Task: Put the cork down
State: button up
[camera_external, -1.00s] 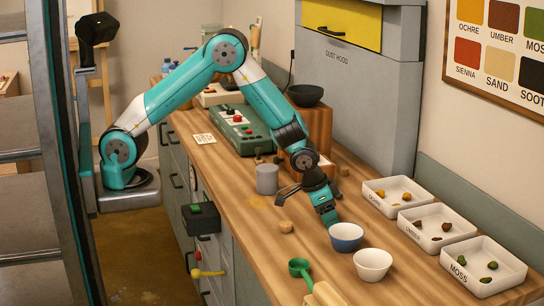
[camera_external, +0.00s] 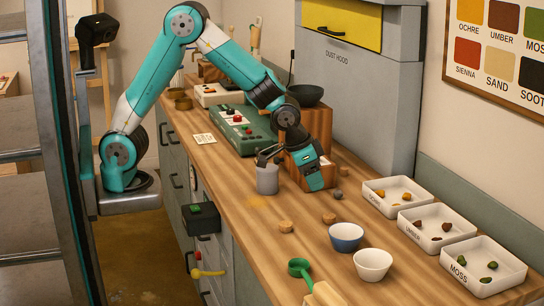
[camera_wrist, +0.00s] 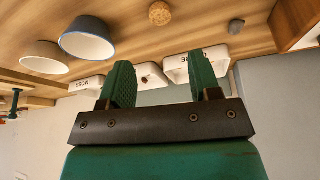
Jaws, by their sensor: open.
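A round tan cork (camera_external: 329,218) lies on the wooden table behind the blue bowl; in the wrist view a cork (camera_wrist: 159,13) shows at the top, apart from the fingers.
The blue bowl (camera_external: 346,247) and white bowl (camera_external: 373,268) stand in front. Labelled trays (camera_external: 433,252) line the right side. The grey cup (camera_external: 267,180) and wooden block (camera_external: 318,125) are close to my gripper. A grey stone (camera_external: 338,194) lies nearby.

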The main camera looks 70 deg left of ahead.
jog(key=s+a+r+n+y, duration=0.1)
jog(key=s+a+r+n, duration=0.15)
jog(key=a, duration=0.65)
jog(key=s+a+r+n+y, duration=0.15)
jog(key=s+a+r, duration=0.25)
jog(key=a, duration=0.5)
jog(key=s+a+r+n+g+y, duration=0.1)
jog(key=s+a+n+g, duration=0.1)
jog(key=s+a, duration=0.4)
jog(key=s+a+r+n+g+y, duration=0.1)
jog(key=s+a, duration=0.6)
jog(key=s, duration=0.7)
jog(key=shift+s+r+n+g, duration=0.2)
jog(key=shift+r+n+g, duration=0.4)
jog(key=shift+n, duration=0.6)
